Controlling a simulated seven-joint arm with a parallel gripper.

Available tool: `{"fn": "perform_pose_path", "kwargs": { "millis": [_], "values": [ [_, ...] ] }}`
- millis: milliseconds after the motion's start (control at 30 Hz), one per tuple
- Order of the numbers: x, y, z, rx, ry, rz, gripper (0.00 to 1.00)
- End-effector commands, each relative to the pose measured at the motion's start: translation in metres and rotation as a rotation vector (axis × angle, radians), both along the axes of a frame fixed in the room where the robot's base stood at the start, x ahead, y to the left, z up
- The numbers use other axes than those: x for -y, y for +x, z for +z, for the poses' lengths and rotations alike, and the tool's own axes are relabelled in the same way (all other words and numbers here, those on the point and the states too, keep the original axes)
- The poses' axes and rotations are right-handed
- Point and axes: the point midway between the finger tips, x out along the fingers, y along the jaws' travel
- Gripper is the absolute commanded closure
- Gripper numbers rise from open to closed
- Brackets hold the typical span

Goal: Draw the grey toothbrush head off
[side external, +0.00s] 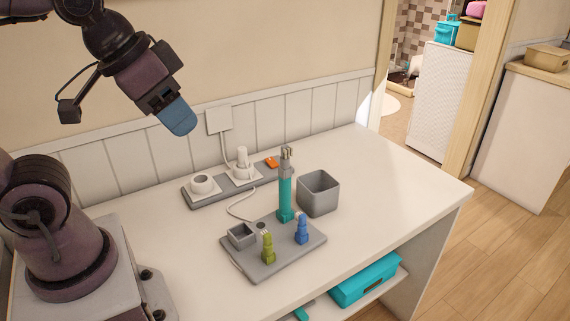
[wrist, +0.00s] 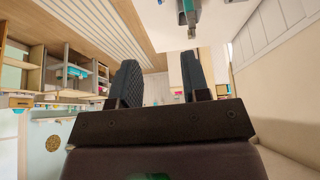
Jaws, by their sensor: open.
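A teal toothbrush handle (side external: 285,200) stands upright near the back of a grey tray (side external: 262,272). The grey toothbrush head (side external: 286,162) sits on top of the handle, with its bristle end uppermost. In the wrist view, the grey head (wrist: 191,30) shows at the top edge, beyond my fingers and apart from them. My gripper (side external: 176,116) is up in the air to the left of the toothbrush and higher than it. In the wrist view, my gripper (wrist: 160,82) has its two dark fingers spread, with nothing between them.
A green head (side external: 268,248) and a blue head (side external: 302,230) stand on the tray, beside a small square holder (side external: 241,236). An open grey bin (side external: 318,194) stands close right of the toothbrush. A power strip (side external: 212,191) with white plugs lies behind. The right tabletop is clear.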

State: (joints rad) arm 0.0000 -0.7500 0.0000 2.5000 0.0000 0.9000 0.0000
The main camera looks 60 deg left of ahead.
Motion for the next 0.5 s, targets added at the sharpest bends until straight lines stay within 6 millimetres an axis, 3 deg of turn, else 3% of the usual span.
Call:
{"fn": "perform_pose_path", "kwargs": {
  "millis": [167,200,367,500],
  "values": [
    [0.0,0.0,0.0,0.0,0.0,0.0,0.57],
    [0.0,0.0,0.0,0.0,0.0,0.001,0.48],
    [-0.002,0.005,-0.012,-0.065,-0.002,0.01,0.48],
    [-0.008,0.031,-0.019,-0.16,-0.018,0.042,0.48]
  ]
}}
